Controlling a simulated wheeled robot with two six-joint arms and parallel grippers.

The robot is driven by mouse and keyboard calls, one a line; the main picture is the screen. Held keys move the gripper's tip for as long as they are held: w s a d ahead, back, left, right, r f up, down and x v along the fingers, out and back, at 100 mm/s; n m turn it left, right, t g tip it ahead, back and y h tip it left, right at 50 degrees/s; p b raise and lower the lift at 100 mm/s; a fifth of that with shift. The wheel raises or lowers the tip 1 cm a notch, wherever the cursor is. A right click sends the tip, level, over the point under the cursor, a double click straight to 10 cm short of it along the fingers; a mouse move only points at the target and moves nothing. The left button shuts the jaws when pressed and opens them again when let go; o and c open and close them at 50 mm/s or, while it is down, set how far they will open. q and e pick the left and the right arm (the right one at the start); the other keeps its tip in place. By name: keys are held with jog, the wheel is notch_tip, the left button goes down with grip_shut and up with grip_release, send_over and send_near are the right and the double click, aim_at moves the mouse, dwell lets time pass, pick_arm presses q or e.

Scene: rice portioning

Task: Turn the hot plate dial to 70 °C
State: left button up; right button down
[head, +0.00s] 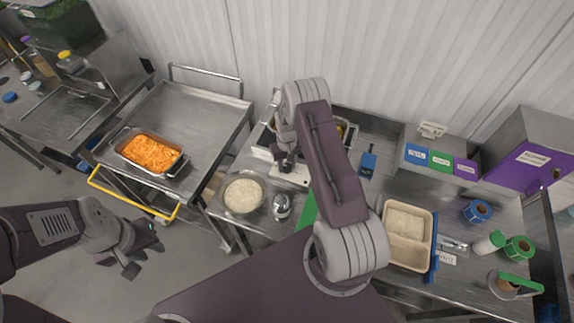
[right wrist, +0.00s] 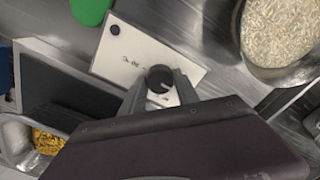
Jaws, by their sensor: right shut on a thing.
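The hot plate's white control panel (right wrist: 140,52) fills the middle of the right wrist view, and part of the panel (head: 290,174) shows in the head view. A round black dial (right wrist: 160,78) sits between my right gripper's fingers (right wrist: 160,92). My right gripper (head: 285,163) is shut on this dial from above. A smaller black knob (right wrist: 115,30) is at the panel's other end, clear of the fingers. The dial's pointer and temperature marks cannot be read. My left gripper (head: 142,249) is open and empty, low over the floor at the left.
A bowl of rice (head: 243,193) and a shiny metal container (head: 281,207) stand beside the hot plate. A tray of orange food (head: 150,153) is on the left cart (head: 206,112).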

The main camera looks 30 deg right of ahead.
jog(key=m+b, duration=0.3)
jog(key=m, duration=0.1)
jog(key=shift+f+m, duration=0.1)
jog(key=shift+m, duration=0.3)
jog(key=m+b, duration=0.2)
jog(key=m, duration=0.4)
jog(key=shift+b, duration=0.4)
jog(key=m+b, duration=0.1)
jog(key=m, duration=0.5)
jog(key=shift+m+b, duration=0.3)
jog(key=shift+b, duration=0.1)
jog(key=m+b, duration=0.1)
jog(key=m, duration=0.4)
jog(key=shift+m, duration=0.6)
jog(key=c, duration=0.9)
grip_release()
